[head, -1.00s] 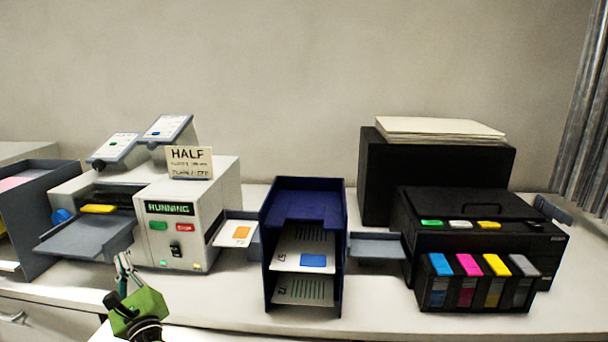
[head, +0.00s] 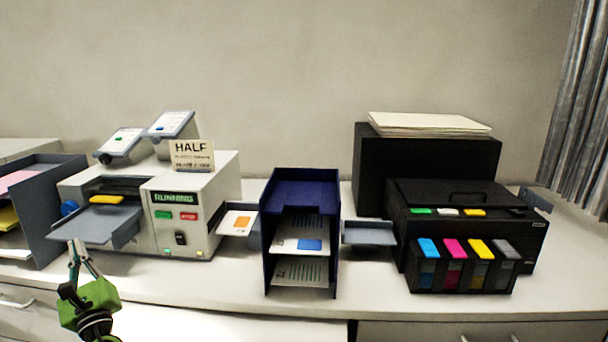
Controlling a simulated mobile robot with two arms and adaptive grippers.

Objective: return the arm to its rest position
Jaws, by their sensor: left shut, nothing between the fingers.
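My left gripper (head: 77,246) shows at the lower left of the head view, with a green body and thin grey fingers pointing up. It is shut and empty. Its fingertips appear just in front of the grey feed tray (head: 95,226) of the white machine; whether they touch it I cannot tell. The right gripper is not in view.
The white machine (head: 226,185) has a display reading RUNNING. A blue sorter (head: 302,186) with papers stands mid-counter. A black printer (head: 530,238) with several colour cartridges stands at right. A grey tray rack (head: 60,205) is at far left. The counter front (head: 200,285) is clear.

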